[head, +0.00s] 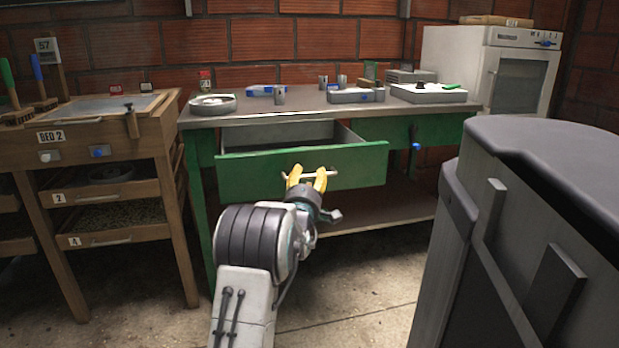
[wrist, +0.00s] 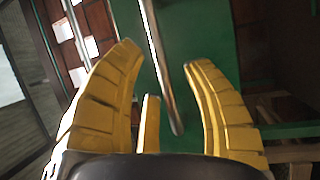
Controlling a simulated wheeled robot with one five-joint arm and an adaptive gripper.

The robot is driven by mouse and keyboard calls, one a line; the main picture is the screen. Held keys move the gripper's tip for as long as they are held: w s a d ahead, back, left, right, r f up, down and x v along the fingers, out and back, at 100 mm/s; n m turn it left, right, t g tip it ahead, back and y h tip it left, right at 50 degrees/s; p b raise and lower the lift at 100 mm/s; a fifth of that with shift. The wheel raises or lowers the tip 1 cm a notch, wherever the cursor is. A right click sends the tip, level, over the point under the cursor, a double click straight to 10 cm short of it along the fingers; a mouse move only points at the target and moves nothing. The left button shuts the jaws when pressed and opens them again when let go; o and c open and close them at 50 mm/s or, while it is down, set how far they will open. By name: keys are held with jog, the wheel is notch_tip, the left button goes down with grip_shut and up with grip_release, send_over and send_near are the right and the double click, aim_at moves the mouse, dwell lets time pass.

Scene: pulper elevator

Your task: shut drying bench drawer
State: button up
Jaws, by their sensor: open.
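The green drying bench drawer (head: 245,172) is pulled out from under the grey-topped bench (head: 300,103), and its open interior shows behind the front panel. A metal bar handle (head: 328,174) runs across the drawer front. My gripper (head: 307,177) is at the handle, with its yellow fingers open. In the wrist view, the handle (wrist: 162,75) passes between the spread fingers of my gripper (wrist: 165,60), and the green drawer front (wrist: 205,35) lies behind it. I cannot tell whether a finger touches the bar.
A wooden bed stand (head: 110,130) with several drawers is at the left. A large dark grey machine (head: 545,180) fills the right foreground. A white cabinet (head: 490,75) stands behind the bench. Trays and cups sit on the bench top. Open concrete floor (head: 360,270) lies in front.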

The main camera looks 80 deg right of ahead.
jog(key=shift+d+r, duration=0.1)
jog(key=shift+d, duration=0.45)
jog(key=shift+c, duration=0.3)
grip_shut()
